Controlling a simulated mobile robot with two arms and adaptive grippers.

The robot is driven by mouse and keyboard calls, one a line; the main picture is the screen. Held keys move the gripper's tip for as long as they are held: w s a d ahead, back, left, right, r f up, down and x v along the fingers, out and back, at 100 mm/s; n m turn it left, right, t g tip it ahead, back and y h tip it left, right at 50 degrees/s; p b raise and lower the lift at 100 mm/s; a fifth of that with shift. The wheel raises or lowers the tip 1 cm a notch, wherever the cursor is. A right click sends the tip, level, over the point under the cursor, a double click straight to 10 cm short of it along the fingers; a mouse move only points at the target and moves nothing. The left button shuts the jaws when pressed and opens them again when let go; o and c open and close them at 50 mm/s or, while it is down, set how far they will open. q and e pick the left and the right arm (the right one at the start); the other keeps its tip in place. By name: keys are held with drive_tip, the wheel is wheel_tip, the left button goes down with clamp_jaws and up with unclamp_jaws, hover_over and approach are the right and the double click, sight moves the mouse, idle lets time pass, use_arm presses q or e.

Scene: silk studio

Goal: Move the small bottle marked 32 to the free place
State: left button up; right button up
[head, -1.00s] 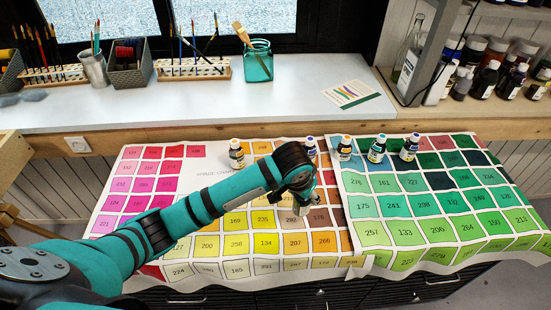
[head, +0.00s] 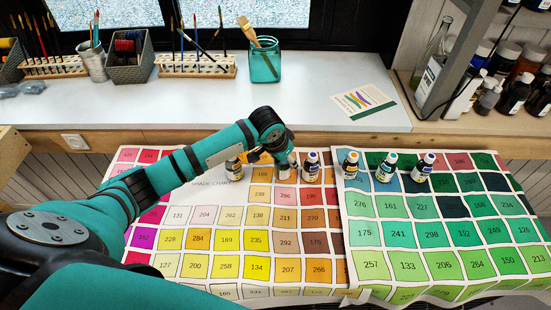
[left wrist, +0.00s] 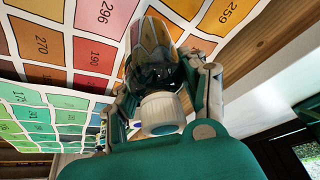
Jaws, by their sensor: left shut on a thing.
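My left gripper (head: 268,154) is at the back edge of the shade chart (head: 205,212), shut on a small bottle. In the left wrist view the gripper (left wrist: 160,85) has its fingers on both sides of this dark, glossy bottle (left wrist: 157,68). Its whitish cap (left wrist: 161,112) points towards the camera. Its number cannot be read, and in the head view the gripper mostly hides it. Beside the gripper stand a bottle with a dark body (head: 234,168) on the left and a blue-capped bottle (head: 310,164) on the right. My right gripper is not in view.
On the green chart (head: 440,205) stand an orange-capped bottle (head: 350,164), a bluish-capped bottle (head: 386,168) and another blue-capped bottle (head: 421,168). The white counter (head: 320,115) lies behind. A shelf with paint bottles (head: 515,92) is at the right.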

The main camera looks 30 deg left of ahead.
sight(275, 161)
use_arm(q)
drive_tip(key=a+f, duration=0.1)
drive_tip(key=a, duration=0.1)
drive_tip(key=a+f+p, duration=0.1)
drive_tip(key=f, duration=0.1)
drive_tip(key=shift+w+a, duration=0.35)
drive_tip(key=shift+f, duration=0.5)
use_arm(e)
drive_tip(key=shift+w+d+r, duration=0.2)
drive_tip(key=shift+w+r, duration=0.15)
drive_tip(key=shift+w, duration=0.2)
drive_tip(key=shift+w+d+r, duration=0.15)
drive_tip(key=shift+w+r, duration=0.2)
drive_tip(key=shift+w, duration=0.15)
use_arm(q)
drive_tip(key=o, duration=0.9)
drive_tip(key=shift+c, duration=0.2)
drive_tip(key=o, duration=0.4)
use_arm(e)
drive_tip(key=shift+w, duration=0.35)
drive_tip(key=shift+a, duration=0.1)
use_arm(q)
drive_tip(key=v, duration=1.2)
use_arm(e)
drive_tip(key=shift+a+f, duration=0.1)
